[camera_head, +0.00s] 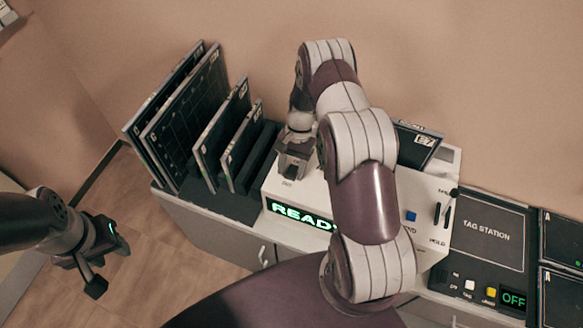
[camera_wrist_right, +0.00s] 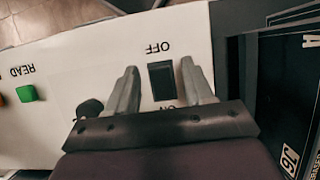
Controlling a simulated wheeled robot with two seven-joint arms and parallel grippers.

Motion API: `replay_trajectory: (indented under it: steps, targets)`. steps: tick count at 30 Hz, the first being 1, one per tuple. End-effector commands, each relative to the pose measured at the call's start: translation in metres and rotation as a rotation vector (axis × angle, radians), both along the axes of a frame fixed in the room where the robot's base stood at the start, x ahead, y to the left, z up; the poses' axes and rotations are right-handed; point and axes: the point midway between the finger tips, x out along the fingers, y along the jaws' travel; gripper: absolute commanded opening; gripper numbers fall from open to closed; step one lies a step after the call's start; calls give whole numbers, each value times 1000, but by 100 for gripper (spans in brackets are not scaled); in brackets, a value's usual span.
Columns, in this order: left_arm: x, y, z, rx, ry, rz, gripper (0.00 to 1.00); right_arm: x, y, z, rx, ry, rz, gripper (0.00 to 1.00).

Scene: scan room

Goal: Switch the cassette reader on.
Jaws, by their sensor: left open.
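The white cassette reader (camera_head: 436,188) stands on the counter, partly hidden by my right arm. Its green display (camera_head: 300,214) is lit and shows "READ", with its right end covered. My right gripper (camera_head: 292,170) is over the reader's left part. In the right wrist view, a black rocker switch (camera_wrist_right: 161,80) lies between the fingers of my right gripper (camera_wrist_right: 158,68), which are apart and hold nothing. "OFF" is printed at one end of the switch; "ON" at the other is partly hidden. My left gripper (camera_head: 108,262) is open and empty, away at the far left.
A dark rack (camera_head: 225,205) with several upright cassettes (camera_head: 188,120) stands left of the reader. A dark cassette (camera_head: 416,146) stands at the reader's back. A tag station (camera_head: 487,229) showing "OFF" is to the right. A black knob (camera_wrist_right: 90,108) and green button (camera_wrist_right: 26,93) are near the switch.

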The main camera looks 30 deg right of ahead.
Motion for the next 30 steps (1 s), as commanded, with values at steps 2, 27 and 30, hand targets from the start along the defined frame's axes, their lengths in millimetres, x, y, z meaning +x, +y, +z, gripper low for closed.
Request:
replay_trajectory:
  steps: [2,27,30]
  targets:
    - [0,0,0,0,0,0,43,0,0,0,0,0,0,51]
    - [0,0,62,0,0,0,43,30,-35,118,1,2,-1,51]
    - [0,0,66,0,0,0,43,31,-37,119,0,1,0,51]
